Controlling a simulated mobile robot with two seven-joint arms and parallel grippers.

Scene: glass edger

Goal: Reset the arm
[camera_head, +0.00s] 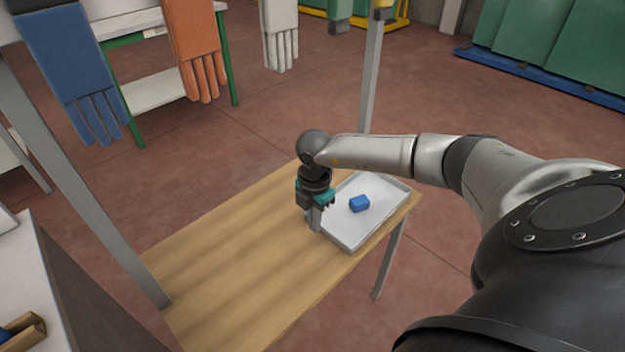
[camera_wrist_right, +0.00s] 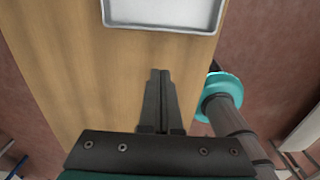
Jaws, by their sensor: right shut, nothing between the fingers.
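My right arm (camera_head: 375,152) reaches in from the right in the head view, bent down at the wrist. My right gripper (camera_head: 316,222) points down over the wooden table, just left of the grey tray (camera_head: 352,243). In the wrist view the right gripper's fingers (camera_wrist_right: 157,100) lie together, shut and empty, with bare wood in front of them. A tray edge (camera_wrist_right: 165,27) shows at the top of that view. I cannot tell the exact height of the fingertips above the table. My left gripper is not in view.
A small blue block (camera_head: 359,203) lies in the tray. The wooden table (camera_head: 235,262) is clear left of the tray. Grey posts (camera_head: 85,185) rise at its side. Blue (camera_head: 68,60), orange (camera_head: 195,45) and white (camera_head: 281,35) gloves hang behind. A white surface (camera_head: 45,300) stands at lower left.

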